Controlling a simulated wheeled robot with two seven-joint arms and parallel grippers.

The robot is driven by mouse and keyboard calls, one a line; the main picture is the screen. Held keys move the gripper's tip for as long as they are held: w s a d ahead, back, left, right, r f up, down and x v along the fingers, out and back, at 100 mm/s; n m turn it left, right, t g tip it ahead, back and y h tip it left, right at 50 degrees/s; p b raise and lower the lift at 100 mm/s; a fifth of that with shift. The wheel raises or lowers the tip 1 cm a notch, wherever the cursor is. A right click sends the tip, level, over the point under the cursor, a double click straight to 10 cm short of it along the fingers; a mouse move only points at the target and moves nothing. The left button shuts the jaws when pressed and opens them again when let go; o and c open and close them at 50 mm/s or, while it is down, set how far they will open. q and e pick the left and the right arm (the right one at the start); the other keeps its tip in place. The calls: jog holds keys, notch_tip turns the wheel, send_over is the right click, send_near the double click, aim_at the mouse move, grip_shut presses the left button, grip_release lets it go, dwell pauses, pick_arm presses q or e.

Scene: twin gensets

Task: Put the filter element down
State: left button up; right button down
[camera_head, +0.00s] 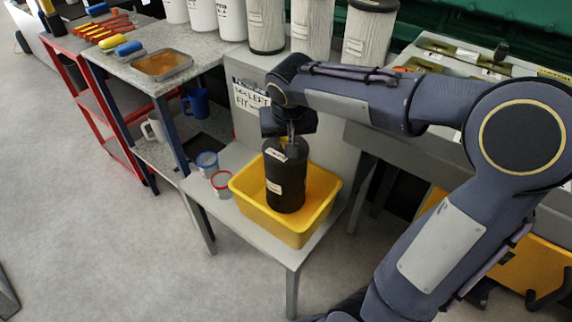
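The black filter element (286,185), a cylinder with pale labels, stands upright inside the yellow bin (297,236). I cannot tell whether its base touches the bin floor. My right gripper (291,148) points down from above with its fingers at the top of the filter element; it appears shut on its upper edge, though the far finger is hidden. The bin sits on a low grey table (228,212). My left gripper is not in view.
Two small cups, one blue-rimmed (207,163) and one red-rimmed (221,183), stand left of the bin. Several pale filters (266,25) line the back. A higher bench (115,62) holds a brown tray (162,65). A sign (248,98) stands behind.

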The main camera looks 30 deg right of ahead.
notch_tip(320, 180, down, 5)
jog(key=shift+b, duration=0.8)
jog(key=shift+f, duration=0.2)
jog(key=c, duration=1.1)
grip_release()
jog(key=shift+c, duration=0.2)
jog(key=p+v, duration=0.3)
jog(key=v, duration=0.9)
jog(key=shift+r, duration=0.2)
